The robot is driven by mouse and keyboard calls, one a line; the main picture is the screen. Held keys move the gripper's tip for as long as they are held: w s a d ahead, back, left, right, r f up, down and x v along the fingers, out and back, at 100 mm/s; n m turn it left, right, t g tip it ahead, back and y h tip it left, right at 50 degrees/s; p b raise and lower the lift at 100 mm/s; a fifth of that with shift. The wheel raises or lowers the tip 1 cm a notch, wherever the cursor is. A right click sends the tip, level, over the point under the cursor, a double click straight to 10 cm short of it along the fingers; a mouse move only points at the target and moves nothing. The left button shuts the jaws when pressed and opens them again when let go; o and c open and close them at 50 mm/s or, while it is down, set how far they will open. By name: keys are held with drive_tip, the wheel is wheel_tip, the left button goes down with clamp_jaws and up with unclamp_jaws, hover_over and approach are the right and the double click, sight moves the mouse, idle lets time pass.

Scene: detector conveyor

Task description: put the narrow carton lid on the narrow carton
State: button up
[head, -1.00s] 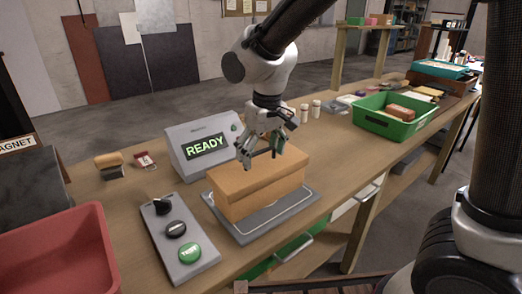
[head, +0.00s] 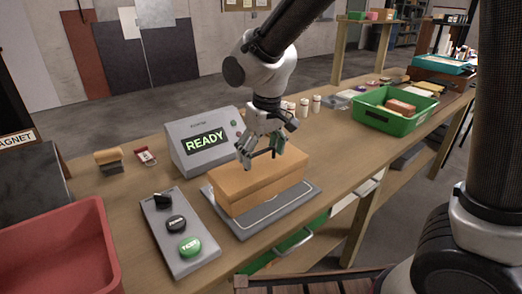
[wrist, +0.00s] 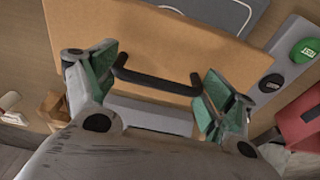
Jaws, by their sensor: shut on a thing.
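The narrow carton (head: 262,200) is an orange-brown box on a grey plate. Its matching lid (head: 222,176) lies over its top, with a seam line showing between them. I cannot tell whether the lid is fully seated. My gripper (head: 262,154) is above the lid, shut on the lid's black handle. In the wrist view the black handle (wrist: 160,82) spans between the green finger pads, and the lid (wrist: 190,48) fills the area below. Most of the carton is hidden there by the lid.
The grey plate (head: 290,206) lies before the READY console (head: 200,135). A button panel (head: 178,225) is left of it, and a red bin (head: 60,225) further left. Small white bottles (head: 310,103) stand behind, a green crate (head: 390,122) to the right. Bare table lies between.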

drive_tip(key=shift+f, duration=0.4)
idle(0.3)
drive_tip(key=o, duration=0.9)
